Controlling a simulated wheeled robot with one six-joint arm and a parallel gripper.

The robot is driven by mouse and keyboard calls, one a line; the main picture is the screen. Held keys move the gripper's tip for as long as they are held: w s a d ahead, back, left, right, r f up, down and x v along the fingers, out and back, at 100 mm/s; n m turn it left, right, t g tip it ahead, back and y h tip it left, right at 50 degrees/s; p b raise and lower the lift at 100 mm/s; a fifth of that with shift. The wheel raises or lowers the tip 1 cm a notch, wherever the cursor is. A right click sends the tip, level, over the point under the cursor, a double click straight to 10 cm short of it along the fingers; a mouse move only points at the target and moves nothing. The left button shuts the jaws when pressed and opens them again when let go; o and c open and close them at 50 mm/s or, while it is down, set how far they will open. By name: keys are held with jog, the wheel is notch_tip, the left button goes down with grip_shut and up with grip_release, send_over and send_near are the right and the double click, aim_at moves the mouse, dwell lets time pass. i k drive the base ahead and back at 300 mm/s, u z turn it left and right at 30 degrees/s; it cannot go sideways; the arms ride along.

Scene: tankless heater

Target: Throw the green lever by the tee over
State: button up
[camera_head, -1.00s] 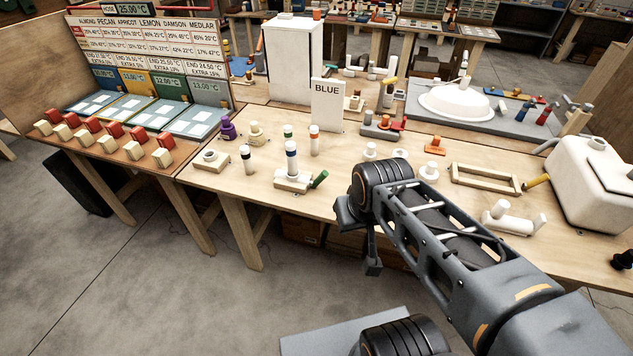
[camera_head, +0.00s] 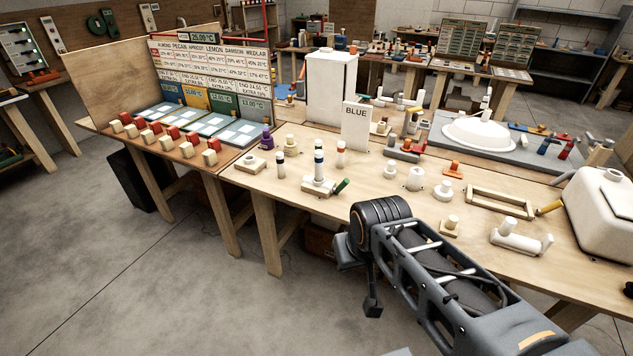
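The lever slants up toward the right. Which of the white fittings is the tee, I cannot tell for sure. A white pipe piece with a side branch (camera_head: 521,238) lies further right. My arm reaches in from the lower right, and my gripper (camera_head: 372,306) hangs in front of the bench edge, below and right of the lever, apart from it. Its fingers are too unclear to read.
A white box heater (camera_head: 332,85) and a BLUE sign (camera_head: 355,126) stand behind the fitting. Black-banded posts (camera_head: 281,166) and white fittings (camera_head: 415,179) stand around it. A wooden frame (camera_head: 500,203) and white tank (camera_head: 603,212) are at right. Floor left of my arm is clear.

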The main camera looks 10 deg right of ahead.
aim_at(346, 181)
jog(key=u, duration=0.25)
jog(key=i, duration=1.1)
jog(key=z, duration=0.6)
